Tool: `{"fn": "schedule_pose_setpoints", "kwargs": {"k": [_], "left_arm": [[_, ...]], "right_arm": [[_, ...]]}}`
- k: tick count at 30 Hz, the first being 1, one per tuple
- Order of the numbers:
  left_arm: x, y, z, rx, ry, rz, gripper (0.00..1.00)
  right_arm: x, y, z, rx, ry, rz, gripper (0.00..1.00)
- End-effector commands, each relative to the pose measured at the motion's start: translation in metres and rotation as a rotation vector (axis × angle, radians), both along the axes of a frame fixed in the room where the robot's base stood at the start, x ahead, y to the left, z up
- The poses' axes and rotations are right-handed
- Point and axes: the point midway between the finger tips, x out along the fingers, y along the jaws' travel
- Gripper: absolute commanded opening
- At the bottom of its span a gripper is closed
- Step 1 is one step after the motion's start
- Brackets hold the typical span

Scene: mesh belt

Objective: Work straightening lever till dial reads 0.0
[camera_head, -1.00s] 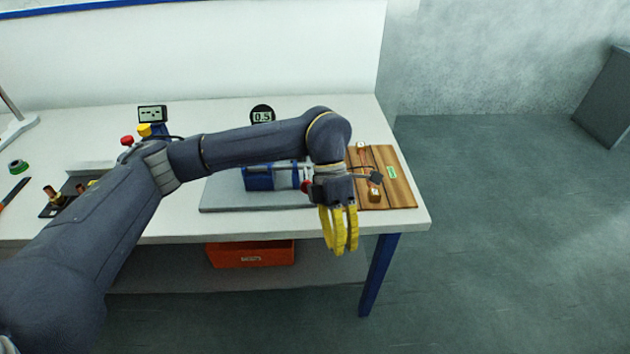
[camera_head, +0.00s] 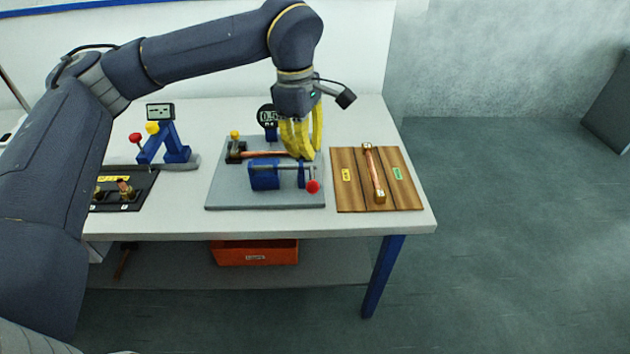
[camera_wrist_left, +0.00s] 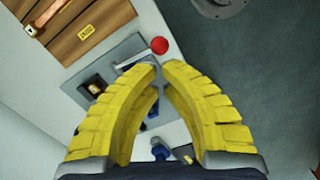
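The straightening press (camera_head: 264,175) is a blue block on a grey plate (camera_head: 230,195). Its lever has a red ball knob (camera_head: 313,187), which also shows in the wrist view (camera_wrist_left: 159,45) just beyond the fingertips. A copper bar (camera_head: 268,154) lies behind the block, partly hidden by my fingers. The round dial (camera_head: 268,116) behind reads 0.5, with its right edge near my fingers. My left gripper (camera_head: 302,155) points down over the plate's right end, behind the knob and apart from it. Its yellow fingertips nearly meet (camera_wrist_left: 160,66) with nothing seen between them. My right gripper is not in view.
A wooden board (camera_head: 350,190) with a brass-ended copper bar (camera_head: 375,175) lies at the right. At the left stand a blue stand (camera_head: 175,150) with a small display (camera_head: 160,111) and a dark tray (camera_head: 140,188). An orange bin (camera_head: 254,252) sits below.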

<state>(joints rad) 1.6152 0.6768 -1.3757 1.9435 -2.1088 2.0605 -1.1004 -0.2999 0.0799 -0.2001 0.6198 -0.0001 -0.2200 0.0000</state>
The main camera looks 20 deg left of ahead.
Motion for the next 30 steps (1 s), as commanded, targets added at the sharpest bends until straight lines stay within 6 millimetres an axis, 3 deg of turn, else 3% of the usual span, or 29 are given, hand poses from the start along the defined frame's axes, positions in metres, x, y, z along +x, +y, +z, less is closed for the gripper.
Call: {"fn": "schedule_pose_setpoints", "kwargs": {"k": [14, 30], "left_arm": [[0.0, 0.0, -0.003, 0.001, 0.0, -0.002, 0.0], [-0.001, -0.005, -0.053, 0.0, 0.0, -0.002, 0.0]], "right_arm": [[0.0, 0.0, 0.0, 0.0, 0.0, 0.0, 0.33], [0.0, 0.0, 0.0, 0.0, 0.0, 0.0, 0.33]]}}
